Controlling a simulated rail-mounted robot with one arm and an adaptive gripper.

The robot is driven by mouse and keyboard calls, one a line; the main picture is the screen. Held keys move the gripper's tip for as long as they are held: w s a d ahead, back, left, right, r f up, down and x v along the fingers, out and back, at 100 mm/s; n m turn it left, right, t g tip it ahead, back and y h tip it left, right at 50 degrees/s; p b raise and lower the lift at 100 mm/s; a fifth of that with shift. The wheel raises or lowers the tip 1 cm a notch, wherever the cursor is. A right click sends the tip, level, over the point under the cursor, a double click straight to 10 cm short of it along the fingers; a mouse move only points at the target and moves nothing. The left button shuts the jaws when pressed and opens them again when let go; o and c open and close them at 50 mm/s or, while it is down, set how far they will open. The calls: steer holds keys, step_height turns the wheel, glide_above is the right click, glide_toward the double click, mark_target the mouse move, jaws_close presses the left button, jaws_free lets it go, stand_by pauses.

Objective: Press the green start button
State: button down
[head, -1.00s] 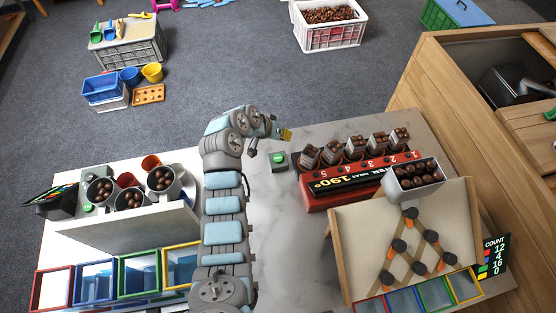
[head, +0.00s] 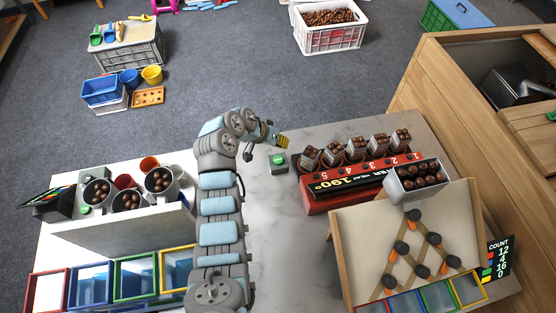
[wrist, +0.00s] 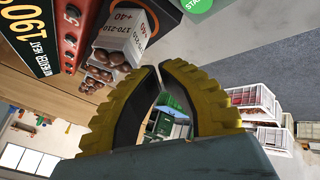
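The green start button (head: 278,159) sits on a small grey box on the marble table, left of the red heater. In the wrist view the green button (wrist: 197,4) shows only partly, cut off at the top edge, with white letters. My gripper (head: 284,142) has yellow fingers and is just behind the button box in the head view, apparently above the table and apart from the button. In the wrist view the fingertips (wrist: 159,68) nearly meet, with nothing held between them.
The red heater (head: 318,203) bears several cups of chestnuts close to the button's right. A wooden peg board (head: 350,235) stands in front of it. A white stand (head: 130,235) with grey mugs is at the left. Bare table lies in front of the button.

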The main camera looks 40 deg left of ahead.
mark_target(281, 159)
steer(key=shift+f+b, duration=1.85)
steer(key=shift+f, duration=1.6)
steer(key=shift+f, duration=0.15)
steer(key=shift+f+b, duration=0.3)
steer(key=shift+b, duration=0.05)
steer(key=shift+f+b, duration=0.3)
steer(key=shift+f, duration=0.1)
steer(key=shift+r, duration=0.1)
steer(key=shift+r+p, duration=0.45)
steer(key=shift+r, duration=0.3)
steer(key=shift+r, duration=0.1)
steer(key=shift+r+p, duration=1.35)
steer(key=shift+r, duration=1.05)
